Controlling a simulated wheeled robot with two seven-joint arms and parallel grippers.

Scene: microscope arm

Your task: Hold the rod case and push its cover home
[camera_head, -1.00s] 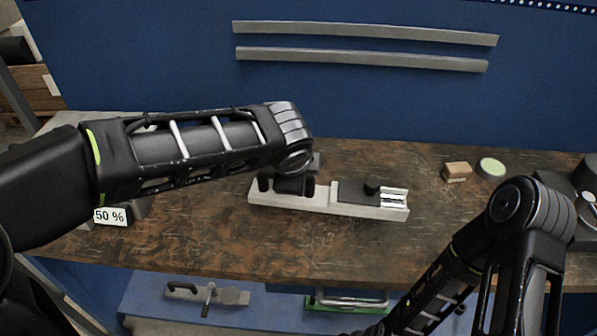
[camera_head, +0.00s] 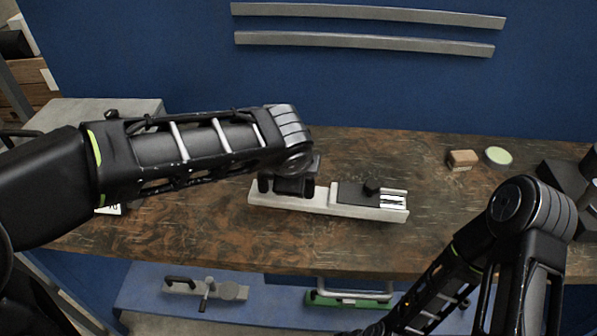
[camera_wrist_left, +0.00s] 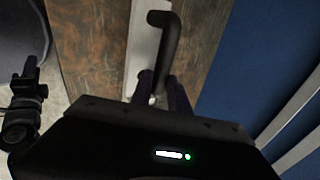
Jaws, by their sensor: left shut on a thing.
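The rod case (camera_head: 318,201) is a long pale bar lying on the brown bench. Its dark flat cover (camera_head: 352,194) with a black knob (camera_head: 372,186) lies over the right part. Pale rods (camera_head: 394,202) show uncovered at the right end. My left gripper (camera_wrist_left: 161,90) is shut on the case's black bent handle (camera_wrist_left: 169,48), at the left part of the case. In the head view that grip is mostly hidden by my left wrist. My right gripper is outside the head view; a dark gripper (camera_wrist_left: 27,82) at the left of the left wrist view appears to be mine, small and dim.
A tan block (camera_head: 462,158) and a pale green disc (camera_head: 498,156) lie at the back right. Dark equipment (camera_head: 567,190) stands at the right edge. A blue wall (camera_head: 370,95) with rails closes the back. The bench right of the case is clear.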

